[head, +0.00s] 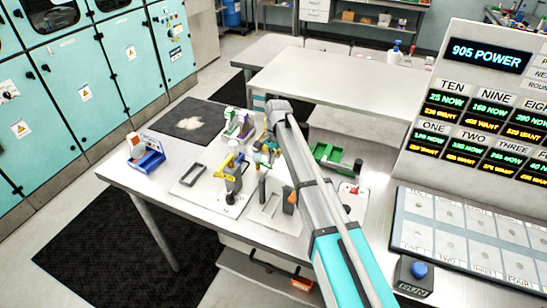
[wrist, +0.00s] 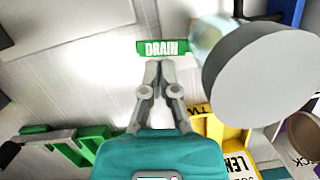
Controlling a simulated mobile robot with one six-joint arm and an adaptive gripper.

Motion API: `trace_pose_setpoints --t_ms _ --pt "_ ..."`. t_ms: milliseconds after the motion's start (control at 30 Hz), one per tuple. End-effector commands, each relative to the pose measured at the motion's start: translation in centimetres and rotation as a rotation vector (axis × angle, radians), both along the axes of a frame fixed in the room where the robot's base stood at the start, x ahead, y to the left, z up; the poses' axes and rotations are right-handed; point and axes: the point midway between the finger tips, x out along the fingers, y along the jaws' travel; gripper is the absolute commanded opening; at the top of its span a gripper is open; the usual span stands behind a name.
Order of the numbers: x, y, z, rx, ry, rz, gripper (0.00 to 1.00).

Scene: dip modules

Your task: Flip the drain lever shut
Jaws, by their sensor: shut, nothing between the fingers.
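A green plate lettered DRAIN (wrist: 163,47) shows in the wrist view, just beyond my fingertips. I cannot tell whether it is the drain lever itself or only its label, or whether the fingers touch it. My gripper (wrist: 158,67) is shut and empty. In the head view my gripper (head: 266,150) is over the cluster of modules on the bench, small and partly hidden by my own arm. No drain lever can be made out there. A large grey round-ended body (wrist: 270,75) with a clear, glassy part stands to the right of my fingers in the wrist view.
A yellow part (wrist: 208,130) lies right of my gripper in the wrist view. A readout console (head: 480,110) stands at right.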

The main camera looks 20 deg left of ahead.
Motion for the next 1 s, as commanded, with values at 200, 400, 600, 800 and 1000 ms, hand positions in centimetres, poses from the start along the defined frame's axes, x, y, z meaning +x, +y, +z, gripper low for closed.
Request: trace_pose_setpoints --t_ms 200,400,600,800,1000 --pt "0.04 -0.02 0.01 0.000 0.000 -0.001 0.00" --pt "-0.09 0.02 0.01 0.000 0.000 -0.011 0.00" --pt "-0.29 0.03 0.00 0.000 0.000 -0.044 0.00" --pt "-0.34 -0.08 0.01 0.001 0.000 -0.064 0.00" --pt "-0.47 -0.10 0.01 0.000 0.000 -0.086 0.00"
